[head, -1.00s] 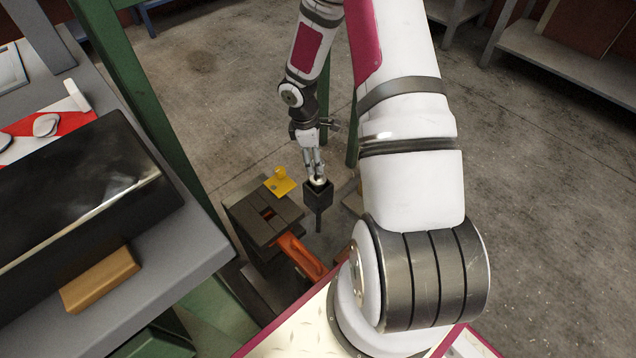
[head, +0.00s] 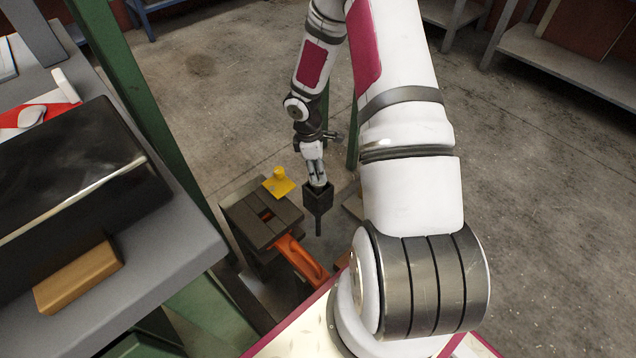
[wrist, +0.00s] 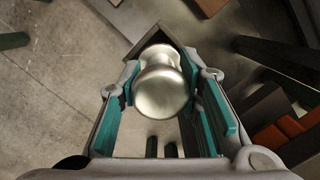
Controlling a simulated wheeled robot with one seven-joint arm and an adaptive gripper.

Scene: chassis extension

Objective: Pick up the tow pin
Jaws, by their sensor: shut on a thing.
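The tow pin (head: 318,196) has a dark square block with a thin dark shaft pointing down. Its round silver knob (wrist: 161,84) shows in the wrist view, with an edge of the dark block behind it. My gripper (head: 317,178) is shut on the knob, its teal-padded fingers on either side in the wrist view. The pin hangs upright, its shaft tip in view and seemingly free. It appears just right of a dark slotted block (head: 245,214) in the head view; the height gap cannot be told.
An orange bar (head: 298,258) extends from the slotted block. A yellow piece (head: 279,185) sits at its back edge. A grey bench (head: 190,240) with a black box (head: 85,190) and a wooden block (head: 78,277) stands left. A green post (head: 135,105) rises nearby. Open floor (head: 560,220) lies right.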

